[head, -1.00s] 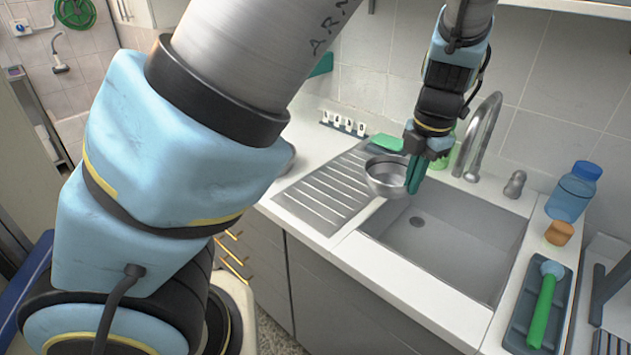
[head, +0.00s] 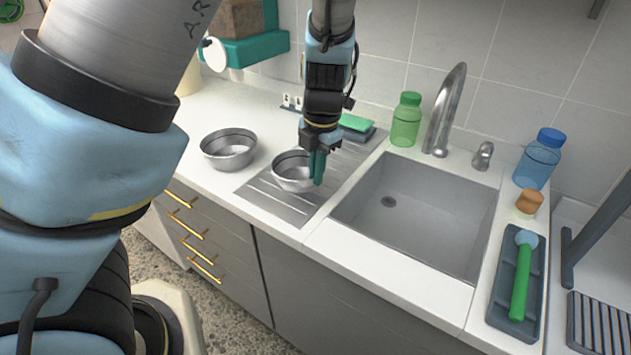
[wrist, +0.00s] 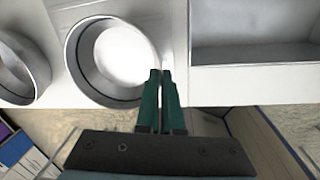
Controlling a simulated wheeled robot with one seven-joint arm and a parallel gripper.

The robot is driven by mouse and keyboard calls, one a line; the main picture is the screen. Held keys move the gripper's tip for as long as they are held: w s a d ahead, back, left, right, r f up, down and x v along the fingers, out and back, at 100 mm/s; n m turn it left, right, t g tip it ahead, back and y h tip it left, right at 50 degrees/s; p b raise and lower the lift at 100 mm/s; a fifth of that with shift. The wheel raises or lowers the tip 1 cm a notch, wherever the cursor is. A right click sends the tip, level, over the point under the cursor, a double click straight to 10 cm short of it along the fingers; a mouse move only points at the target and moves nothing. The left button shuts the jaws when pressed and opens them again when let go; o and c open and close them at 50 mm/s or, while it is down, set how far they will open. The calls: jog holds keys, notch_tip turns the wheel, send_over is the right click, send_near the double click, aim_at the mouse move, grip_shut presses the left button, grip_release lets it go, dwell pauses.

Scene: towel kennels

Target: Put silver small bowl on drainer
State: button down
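The silver small bowl (head: 290,182) is at the drainer (head: 265,205), the grooved metal board left of the sink. My gripper (head: 318,168) points down at the bowl's right side. Its green fingers are close together on the bowl's rim. In the wrist view the fingertips (wrist: 161,78) meet the lower right rim of the bowl (wrist: 72,70). The bowl looks upright and level. I cannot tell whether its base touches the drainer or hangs just above it.
Another silver bowl (head: 228,152) stands on the counter left of the drainer. A green sponge (head: 356,123) lies behind it, near a green bottle (head: 406,120). The sink (head: 415,215) is empty. A blue bottle (head: 539,158) and a tray with a green-handled brush (head: 520,280) are at right.

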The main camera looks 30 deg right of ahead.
jog(key=shift+f, duration=1.4)
jog(key=shift+f, duration=0.1)
jog(key=c, duration=1.1)
grip_release()
jog(key=shift+o, duration=0.2)
notch_tip(320, 180, up, 12)
jog(key=s, duration=0.1)
jog(key=shift+d, duration=0.2)
jog(key=shift+a, duration=0.1)
